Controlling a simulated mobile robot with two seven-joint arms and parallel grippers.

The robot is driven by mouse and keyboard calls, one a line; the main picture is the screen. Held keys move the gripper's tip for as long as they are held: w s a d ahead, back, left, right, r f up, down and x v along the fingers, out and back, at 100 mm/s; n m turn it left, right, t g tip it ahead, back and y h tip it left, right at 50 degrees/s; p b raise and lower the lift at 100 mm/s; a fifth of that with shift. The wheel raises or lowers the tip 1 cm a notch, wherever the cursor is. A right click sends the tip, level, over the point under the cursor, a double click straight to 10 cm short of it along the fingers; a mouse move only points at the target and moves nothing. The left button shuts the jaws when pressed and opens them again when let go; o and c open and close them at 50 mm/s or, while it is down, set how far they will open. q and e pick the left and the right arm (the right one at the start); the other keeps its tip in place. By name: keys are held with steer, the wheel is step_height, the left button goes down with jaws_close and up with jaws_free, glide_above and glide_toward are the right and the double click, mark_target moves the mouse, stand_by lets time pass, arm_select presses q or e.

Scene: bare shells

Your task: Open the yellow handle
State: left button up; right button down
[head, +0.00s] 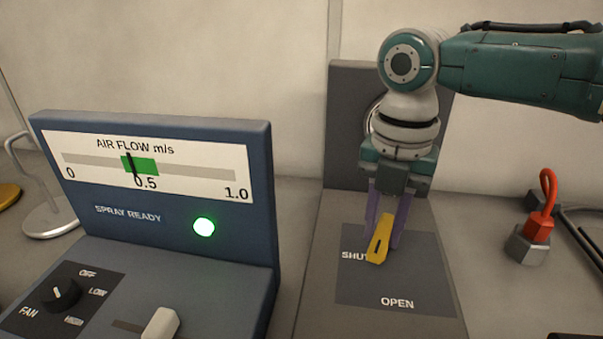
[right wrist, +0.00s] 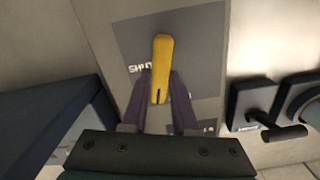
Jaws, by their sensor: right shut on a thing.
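The yellow handle (head: 378,241) stands on a dark plate (head: 420,275) marked SHUT at its left and OPEN at its front. In the head view the handle points toward the front and slightly left, its near end beside the word SHUT. My right gripper (head: 386,235) comes down from above with its purple fingers on both sides of the handle, shut on it. The right wrist view shows the yellow handle (right wrist: 162,65) between the two purple fingers (right wrist: 160,100). The fingers hide part of the handle's far end. My left gripper is not in view.
A blue panel (head: 180,235) with an air flow gauge, a lit green lamp (head: 204,227), a fan knob (head: 61,294) and a pale slider (head: 160,325) stands at the left. A red-handled block (head: 540,215) sits at the right. A grey upright board (head: 345,130) stands behind the handle.

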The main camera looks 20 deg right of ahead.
mark_target(383, 235)
steer(key=shift+r+n, duration=0.1)
steer(key=shift+n, duration=1.4)
steer(key=c, duration=0.7)
jaws_free()
step_height(383, 235, up, 10)
steer(key=shift+f, duration=0.1)
steer(key=shift+s, duration=0.1)
